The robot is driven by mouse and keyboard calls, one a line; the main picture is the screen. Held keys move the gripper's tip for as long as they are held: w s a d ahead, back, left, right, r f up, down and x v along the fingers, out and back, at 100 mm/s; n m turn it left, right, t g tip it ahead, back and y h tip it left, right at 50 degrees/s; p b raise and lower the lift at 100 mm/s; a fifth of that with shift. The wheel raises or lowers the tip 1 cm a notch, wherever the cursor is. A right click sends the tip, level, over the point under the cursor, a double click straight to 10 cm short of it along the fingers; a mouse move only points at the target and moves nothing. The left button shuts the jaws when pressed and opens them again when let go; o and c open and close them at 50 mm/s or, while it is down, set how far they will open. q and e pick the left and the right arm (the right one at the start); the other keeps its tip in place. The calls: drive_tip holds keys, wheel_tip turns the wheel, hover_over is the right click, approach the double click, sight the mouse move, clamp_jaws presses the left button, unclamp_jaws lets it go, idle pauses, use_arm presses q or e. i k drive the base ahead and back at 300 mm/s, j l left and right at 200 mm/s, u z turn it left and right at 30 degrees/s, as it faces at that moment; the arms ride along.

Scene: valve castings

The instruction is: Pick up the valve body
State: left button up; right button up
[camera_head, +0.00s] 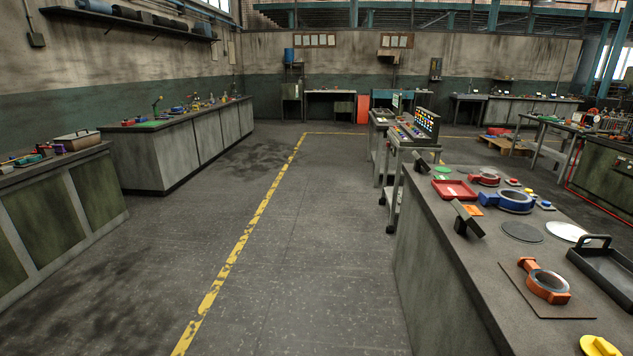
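Three ring-shaped castings that look like valve bodies lie on the grey workbench (440,262) at the right; I cannot tell which one the task names. The nearest is an orange casting (548,286) with a round opening and a block-like arm, lying on a dark square mat (523,293). A larger blue casting (514,202) lies farther back. A smaller red casting (485,178) lies behind that. Neither my left nor my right gripper is in view.
A dark handled tray (605,268), a red tray (454,190), a white disc (567,231), a dark grey disc (522,232) and a yellow part (599,346) share the bench. A cart (393,190) stands beyond. The floor (290,240) left of the bench is clear.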

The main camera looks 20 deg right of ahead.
sight(560, 295)
drive_tip(key=i+l+z, duration=0.15)
drive_tip(key=i+z, duration=0.25)
drive_tip(key=i, duration=0.2)
drive_tip(key=i+z, duration=0.35)
drive_tip(key=i, duration=0.3)
drive_tip(key=i+j+z, duration=0.1)
drive_tip(key=i+z, duration=0.3)
drive_tip(key=i+j+z, duration=0.25)
drive_tip(key=z, duration=0.15)
drive_tip(key=i+j+z, duration=0.8)
drive_tip(key=k+l, duration=0.05)
drive_tip(key=k, duration=0.05)
